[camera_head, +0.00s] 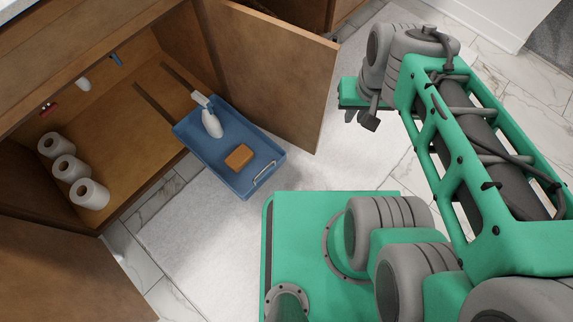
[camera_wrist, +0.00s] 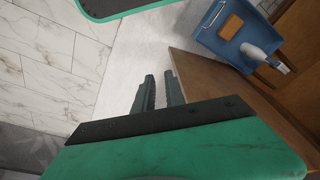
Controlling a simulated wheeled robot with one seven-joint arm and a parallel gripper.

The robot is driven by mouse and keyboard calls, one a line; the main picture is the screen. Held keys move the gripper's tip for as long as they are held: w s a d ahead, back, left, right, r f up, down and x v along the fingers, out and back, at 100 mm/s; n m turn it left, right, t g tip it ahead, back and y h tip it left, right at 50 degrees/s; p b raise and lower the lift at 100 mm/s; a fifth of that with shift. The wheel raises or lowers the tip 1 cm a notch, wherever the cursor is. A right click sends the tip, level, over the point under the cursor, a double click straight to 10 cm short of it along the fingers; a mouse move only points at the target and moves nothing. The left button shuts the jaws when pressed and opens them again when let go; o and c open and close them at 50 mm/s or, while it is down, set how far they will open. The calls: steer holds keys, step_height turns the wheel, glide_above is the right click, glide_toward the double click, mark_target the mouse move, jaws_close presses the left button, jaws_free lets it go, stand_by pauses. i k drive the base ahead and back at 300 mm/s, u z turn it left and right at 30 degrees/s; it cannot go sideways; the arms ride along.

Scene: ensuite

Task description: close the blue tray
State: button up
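The blue tray (camera_head: 218,156) is slid out of the wooden cabinet on rails, its front end over the floor. A metal handle (camera_head: 265,173) is on its front wall. A white bottle (camera_head: 211,122) and a brown block (camera_head: 239,157) lie in it. The tray also shows in the wrist view (camera_wrist: 207,37) at the upper right. My gripper (camera_wrist: 158,80) points over the floor, apart from the tray, with a gap between its two fingers and nothing between them. In the head view my gripper (camera_head: 360,118) is right of the open cabinet door.
The open cabinet door (camera_head: 275,75) stands between my gripper and the tray. It also shows in the wrist view (camera_wrist: 225,95). Several toilet rolls (camera_head: 72,170) stand inside the cabinet at left. Another door (camera_head: 70,275) is open at lower left. A pale rug (camera_head: 200,225) covers the floor before the tray.

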mark_target(191, 131)
steer(key=k, duration=0.9)
steer(key=u, duration=1.6)
steer(key=i, duration=0.5)
steer(key=z, duration=0.05)
